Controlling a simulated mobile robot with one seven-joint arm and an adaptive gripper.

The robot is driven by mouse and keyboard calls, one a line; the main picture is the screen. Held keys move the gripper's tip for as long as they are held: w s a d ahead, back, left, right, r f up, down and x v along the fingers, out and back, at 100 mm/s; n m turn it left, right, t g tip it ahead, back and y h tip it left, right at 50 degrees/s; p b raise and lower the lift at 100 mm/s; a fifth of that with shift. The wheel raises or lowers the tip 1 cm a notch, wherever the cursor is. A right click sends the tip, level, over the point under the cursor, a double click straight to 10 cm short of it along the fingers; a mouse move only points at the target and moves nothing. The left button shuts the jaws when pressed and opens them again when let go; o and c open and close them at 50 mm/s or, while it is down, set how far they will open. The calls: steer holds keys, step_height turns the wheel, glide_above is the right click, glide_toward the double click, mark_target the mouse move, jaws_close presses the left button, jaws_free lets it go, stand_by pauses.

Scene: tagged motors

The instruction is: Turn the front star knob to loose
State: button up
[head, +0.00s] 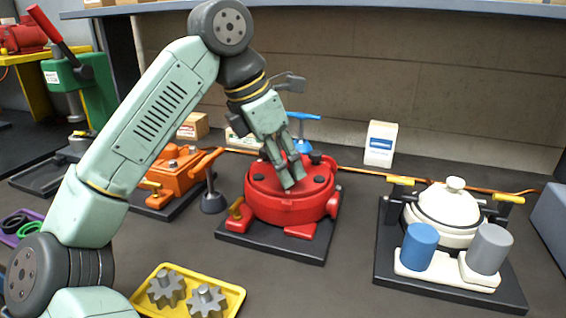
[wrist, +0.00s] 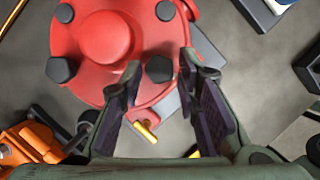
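The red motor housing (head: 291,205) stands on a black base plate in the middle of the table. It has several dark faceted knobs on its top, one at the right (head: 320,179) and one at the left (head: 258,177) in the head view. My gripper (head: 294,180) points down over the housing top with its fingers apart. In the wrist view my gripper (wrist: 158,85) is open, and one dark knob (wrist: 159,69) shows between and just beyond the fingertips. Another knob (wrist: 62,70) lies to its left. I cannot tell which knob is the front one, or whether the fingers touch any.
An orange machine (head: 175,175) stands to the left, a white pot-like unit (head: 448,205) to the right. A yellow tray (head: 235,298) with grey gears lies in front.

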jaws_close()
steer(key=shift+f+n+b, duration=0.1)
steer(key=shift+n+b, duration=0.25)
steer(key=shift+n, duration=0.15)
steer(key=shift+s+d+n+t+y+b, duration=0.1)
steer(key=shift+n+t+y+b, duration=0.35)
steer(key=shift+n, duration=0.65)
steer(key=shift+o, duration=0.6)
jaws_free()
